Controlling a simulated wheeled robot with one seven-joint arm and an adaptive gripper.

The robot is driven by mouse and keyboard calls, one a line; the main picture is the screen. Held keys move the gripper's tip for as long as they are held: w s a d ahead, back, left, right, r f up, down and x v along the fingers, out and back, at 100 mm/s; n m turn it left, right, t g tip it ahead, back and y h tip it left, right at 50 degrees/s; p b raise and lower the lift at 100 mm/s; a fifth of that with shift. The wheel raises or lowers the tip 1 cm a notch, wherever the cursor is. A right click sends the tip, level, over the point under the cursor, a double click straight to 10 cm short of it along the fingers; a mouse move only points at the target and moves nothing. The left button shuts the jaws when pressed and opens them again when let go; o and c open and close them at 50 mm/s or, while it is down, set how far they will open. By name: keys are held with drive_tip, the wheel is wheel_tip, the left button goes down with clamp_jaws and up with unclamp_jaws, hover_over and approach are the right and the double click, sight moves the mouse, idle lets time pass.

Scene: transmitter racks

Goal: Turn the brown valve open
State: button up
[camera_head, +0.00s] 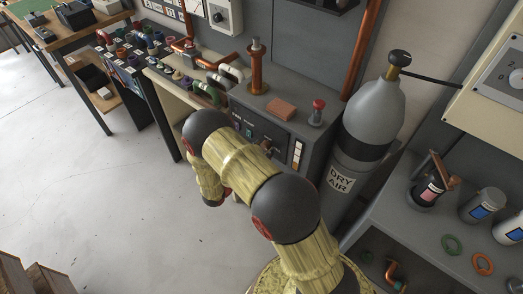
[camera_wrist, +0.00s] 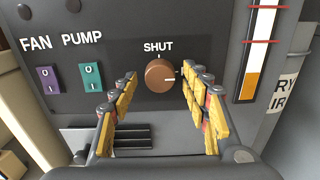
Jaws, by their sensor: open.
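The brown valve is a round knob (camera_wrist: 159,73) on the dark front panel, under the word SHUT and a short white tick. A white mark on the knob's face points right, away from the tick. My gripper (camera_wrist: 158,79) is open in the wrist view, with one finger to the left of the knob and one to the right. The fingers appear apart from the knob; how deep they reach cannot be told. In the head view my arm covers much of the panel's front and my gripper is mostly hidden.
A purple FAN switch (camera_wrist: 48,80) and a teal PUMP switch (camera_wrist: 92,76) are left of the knob. A gauge strip (camera_wrist: 257,50) is right. A vent (camera_wrist: 105,138) lies below. A grey DRY AIR cylinder (camera_head: 365,128) stands beside the cabinet (camera_head: 250,101). Floor at left is clear.

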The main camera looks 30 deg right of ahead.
drive_tip(key=v, duration=1.2)
idle(0.5)
